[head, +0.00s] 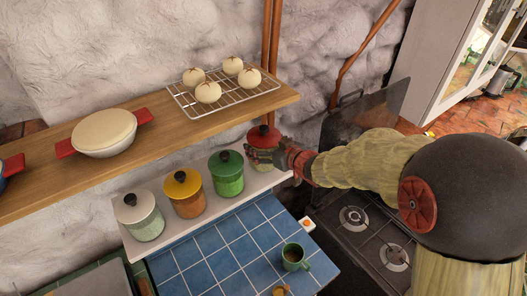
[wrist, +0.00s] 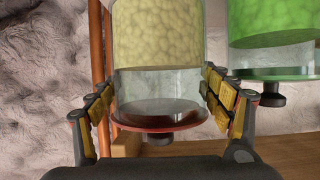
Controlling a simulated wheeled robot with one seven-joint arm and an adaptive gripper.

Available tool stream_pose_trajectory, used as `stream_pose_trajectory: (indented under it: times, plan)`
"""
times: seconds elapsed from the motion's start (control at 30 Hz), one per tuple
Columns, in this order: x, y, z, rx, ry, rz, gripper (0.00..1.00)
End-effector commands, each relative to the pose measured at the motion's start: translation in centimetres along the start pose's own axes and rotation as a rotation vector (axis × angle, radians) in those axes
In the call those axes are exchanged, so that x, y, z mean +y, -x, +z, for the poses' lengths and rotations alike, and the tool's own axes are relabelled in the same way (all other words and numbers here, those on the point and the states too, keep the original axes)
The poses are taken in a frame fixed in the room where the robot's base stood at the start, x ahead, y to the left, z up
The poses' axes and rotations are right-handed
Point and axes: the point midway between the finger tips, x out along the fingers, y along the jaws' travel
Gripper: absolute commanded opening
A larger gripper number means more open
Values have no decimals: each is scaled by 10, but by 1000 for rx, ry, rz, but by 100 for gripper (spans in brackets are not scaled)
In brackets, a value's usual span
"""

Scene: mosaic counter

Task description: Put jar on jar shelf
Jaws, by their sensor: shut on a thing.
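The jar in my gripper (head: 275,156) has a red lid with a dark knob (head: 263,137). It is at the right end of the white jar shelf (head: 270,181), just right of the green jar (head: 226,172). In the wrist view the jar (wrist: 157,35) is clear glass with pale yellow contents and appears upside down. My gripper's yellow-padded fingers (wrist: 160,98) are shut on both its sides near the lid. My gripper hides part of the jar in the head view, so I cannot tell whether its base touches the shelf.
An orange jar (head: 184,193) and a white jar (head: 139,216) stand farther left on the shelf. The wooden shelf (head: 165,108) above carries a pot and a rack of buns. Below are a blue tiled counter (head: 222,250), a green mug (head: 294,257) and a stove (head: 365,225).

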Motion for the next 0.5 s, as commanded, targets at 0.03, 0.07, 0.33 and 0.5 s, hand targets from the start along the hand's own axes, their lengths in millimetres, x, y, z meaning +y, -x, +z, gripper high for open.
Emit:
stream_pose_trajectory:
  times: [0.03,0.07,0.33,0.5]
  plan:
    - [1,-2,-2,5,1,0,32]
    - [1,-3,-1,5,1,0,32]
    - [3,-17,26,2,-1,0,32]
    - [3,-19,29,5,1,1,32]
